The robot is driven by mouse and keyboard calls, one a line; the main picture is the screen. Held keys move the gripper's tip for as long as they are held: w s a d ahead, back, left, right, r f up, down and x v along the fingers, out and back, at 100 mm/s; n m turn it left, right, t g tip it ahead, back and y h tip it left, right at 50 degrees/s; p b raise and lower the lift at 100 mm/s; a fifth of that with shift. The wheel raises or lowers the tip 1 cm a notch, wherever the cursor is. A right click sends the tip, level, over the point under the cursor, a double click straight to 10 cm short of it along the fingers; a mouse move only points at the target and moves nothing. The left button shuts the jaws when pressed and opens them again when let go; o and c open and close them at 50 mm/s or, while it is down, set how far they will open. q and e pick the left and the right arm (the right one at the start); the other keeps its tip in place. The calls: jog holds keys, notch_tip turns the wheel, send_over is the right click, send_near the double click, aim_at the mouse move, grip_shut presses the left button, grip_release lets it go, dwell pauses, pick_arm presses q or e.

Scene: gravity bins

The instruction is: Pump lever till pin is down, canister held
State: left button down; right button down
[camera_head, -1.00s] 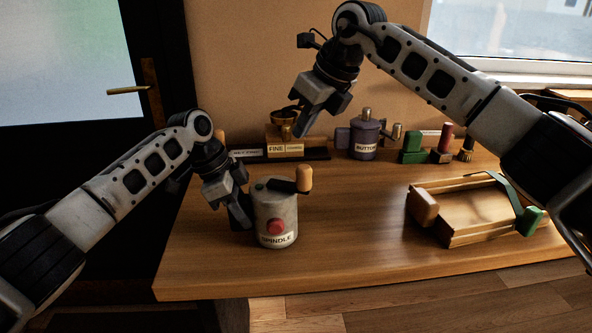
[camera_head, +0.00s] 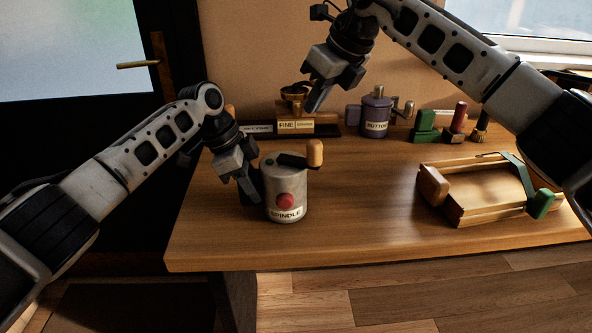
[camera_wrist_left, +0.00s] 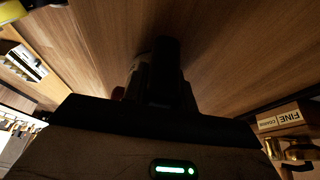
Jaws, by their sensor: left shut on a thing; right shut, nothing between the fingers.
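The grey canister labelled SPINDLE (camera_head: 286,201) stands upright near the table's left front, with a red button (camera_head: 285,201) on its front. A dark lever with a wooden knob (camera_head: 315,152) lies across its top, pointing right. I cannot make out a raised pin there. My left gripper (camera_head: 251,192) is shut at the canister's left side; the exact part gripped is hidden. In the left wrist view the canister (camera_wrist_left: 140,75) is dark and mostly hidden behind the gripper. My right gripper (camera_head: 316,98) is shut and empty in the air, behind and above the canister.
At the back stand a FINE box (camera_head: 296,126), a purple canister labelled BUTTON (camera_head: 375,118), and green (camera_head: 425,127) and red (camera_head: 458,118) pieces. A wooden tray (camera_head: 480,214) with a green strap lies at the right. The table middle is clear.

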pick_arm(q)
jog(key=shift+f, duration=0.1)
jog(key=c, duration=1)
grip_release()
jog(key=shift+c, duration=0.2)
jog(key=shift+o, duration=0.2)
jog(key=o, duration=1)
jog(key=shift+r, duration=0.2)
jog(key=shift+r+p, duration=1.35)
jog(key=shift+p, duration=0.55)
